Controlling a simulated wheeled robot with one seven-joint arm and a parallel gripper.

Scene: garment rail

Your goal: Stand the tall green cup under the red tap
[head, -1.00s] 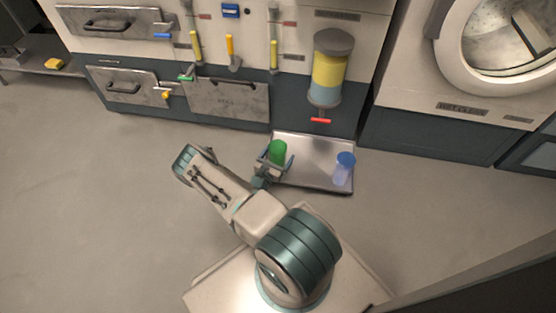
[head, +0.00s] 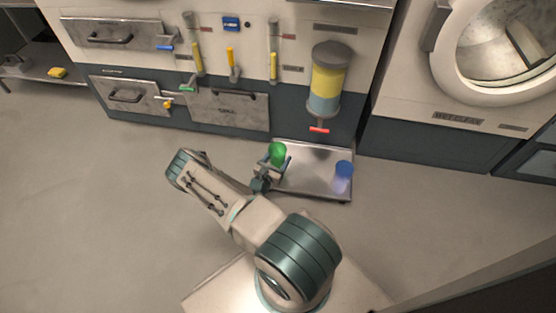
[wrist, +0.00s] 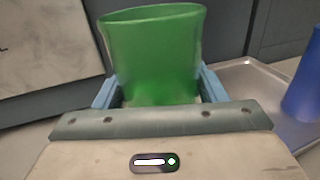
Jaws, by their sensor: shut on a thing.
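The tall green cup (head: 278,151) is in my gripper (head: 273,165) at the left end of a metal tray. In the wrist view the green cup (wrist: 155,55) stands roughly upright between the two blue fingers, which are shut on it. Its lower part is hidden by the gripper body, so I cannot tell whether it touches the tray. The red tap (head: 320,130) is at the bottom of a yellow and blue dispenser (head: 327,82), to the right of the cup and farther back.
The metal tray (head: 308,183) lies below the tap, with its middle clear. A blue cup (head: 343,172) stands at its right end, also in the wrist view (wrist: 304,85). Drawers (head: 125,95) and a cabinet wall rise behind. A round-doored washer (head: 500,50) stands at the right.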

